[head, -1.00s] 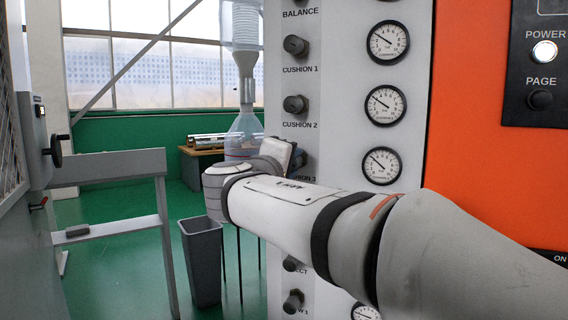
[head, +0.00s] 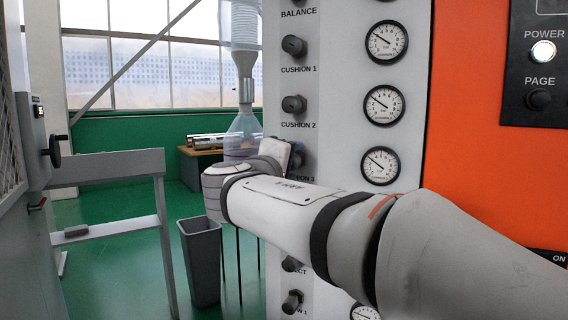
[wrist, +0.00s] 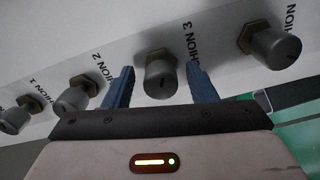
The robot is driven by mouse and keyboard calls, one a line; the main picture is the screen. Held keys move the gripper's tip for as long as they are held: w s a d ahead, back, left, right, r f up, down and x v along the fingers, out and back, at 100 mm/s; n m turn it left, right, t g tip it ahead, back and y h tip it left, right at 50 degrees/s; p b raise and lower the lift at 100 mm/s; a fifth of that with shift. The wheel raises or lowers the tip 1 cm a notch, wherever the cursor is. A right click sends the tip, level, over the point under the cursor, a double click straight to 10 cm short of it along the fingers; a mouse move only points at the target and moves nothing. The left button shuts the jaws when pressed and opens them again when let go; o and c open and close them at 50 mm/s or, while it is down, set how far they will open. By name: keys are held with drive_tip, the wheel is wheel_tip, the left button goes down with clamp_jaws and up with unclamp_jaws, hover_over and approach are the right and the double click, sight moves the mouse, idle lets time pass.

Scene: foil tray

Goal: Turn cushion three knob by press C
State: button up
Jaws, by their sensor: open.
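The cushion 3 knob (wrist: 160,78) is a dark grey round knob on a brass-coloured base on the pale panel. In the wrist view it sits between the two blue fingers of my gripper (wrist: 159,88), beside the label ending in 3. The fingers are open with a gap on each side of the knob; I cannot tell how far they reach along it. In the head view my arm's wrist hides most of the cushion 3 knob and part of its label. The gauge (head: 380,165) to its right shows its needle pointing up and left.
The cushion 2 knob (wrist: 76,97) and a lower knob (wrist: 274,48) stand close on either side of my fingers. In the head view, the cushion 1 knob (head: 294,104) is above. A grey bin (head: 202,262) and a grey stand (head: 105,165) are to the left.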

drive_tip(key=v, duration=0.7)
drive_tip(key=shift+s, duration=0.4)
drive_tip(key=shift+a, duration=0.15)
idle(1.7)
drive_tip(key=s+d+f+m+g+p, duration=0.2)
drive_tip(key=d+f+g+p, duration=0.3)
drive_tip(key=d, duration=0.3)
drive_tip(key=s+d+f+m+g+p, duration=0.2)
drive_tip(key=s+d+f+g+p, duration=0.15)
drive_tip(key=d+p, duration=0.3)
drive_tip(key=s+d+f+m+g+y+p, duration=0.1)
drive_tip(key=s+f+m+g+y+p, duration=0.1)
drive_tip(key=s, duration=0.4)
drive_tip(key=s+d+f+m+g+y+p, duration=0.2)
drive_tip(key=s+f+m+g+y+p, duration=0.1)
drive_tip(key=s+p, duration=0.4)
drive_tip(key=shift+d+f+m+y, duration=0.2)
drive_tip(key=shift+f+m+y, duration=0.7)
drive_tip(key=shift+f+y, duration=0.1)
